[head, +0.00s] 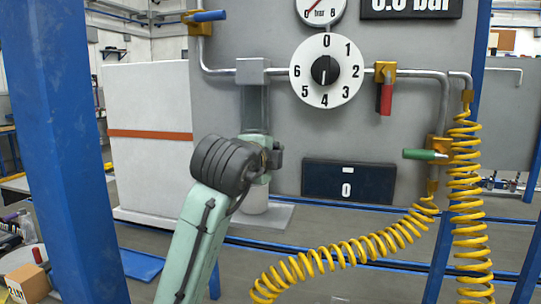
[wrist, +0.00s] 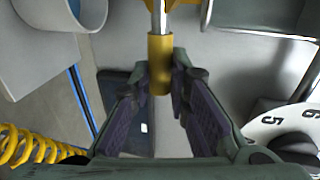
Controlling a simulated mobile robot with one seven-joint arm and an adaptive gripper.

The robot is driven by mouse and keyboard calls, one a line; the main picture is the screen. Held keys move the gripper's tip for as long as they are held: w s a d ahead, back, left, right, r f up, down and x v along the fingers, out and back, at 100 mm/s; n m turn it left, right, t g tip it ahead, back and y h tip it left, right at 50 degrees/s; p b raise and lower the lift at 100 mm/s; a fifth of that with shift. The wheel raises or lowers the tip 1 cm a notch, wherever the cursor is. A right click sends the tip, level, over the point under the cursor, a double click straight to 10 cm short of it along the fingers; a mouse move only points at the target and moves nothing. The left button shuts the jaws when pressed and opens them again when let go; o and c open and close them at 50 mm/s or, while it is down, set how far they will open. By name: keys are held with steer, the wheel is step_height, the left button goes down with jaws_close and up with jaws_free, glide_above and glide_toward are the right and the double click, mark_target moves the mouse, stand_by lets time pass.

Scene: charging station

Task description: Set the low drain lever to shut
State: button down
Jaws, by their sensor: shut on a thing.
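The low drain lever has a yellow sleeve (wrist: 160,65) on a bright metal stem, and the stem joins a yellow valve body at the top edge of the wrist view. My gripper (wrist: 161,84) is shut on the sleeve, with one finger on each side of it. In the head view my gripper (head: 272,158) is in front of the lower end of the glass column (head: 255,108). It hides most of the lever there, so I cannot tell the lever's angle.
A blue lever (head: 208,15), a red lever (head: 386,98) and a green lever (head: 425,154) are on the pipes. A numbered dial (head: 343,88) and a dark display (head: 348,180) are on the grey panel. A white container (head: 254,201) stands below my gripper. A yellow coiled hose (head: 345,250) hangs at right.

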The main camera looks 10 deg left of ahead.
steer(key=shift+f, duration=0.1)
stand_by(0.4)
steer(key=c, duration=1.5)
jaws_free()
steer(key=s, duration=0.4)
steer(key=s+r, duration=0.1)
steer(key=s, duration=0.3)
steer(key=s+r, duration=0.1)
steer(key=s, duration=0.2)
steer(key=shift+s+a+r, duration=0.15)
steer(key=shift+s+r, duration=0.05)
steer(key=shift+s, duration=0.2)
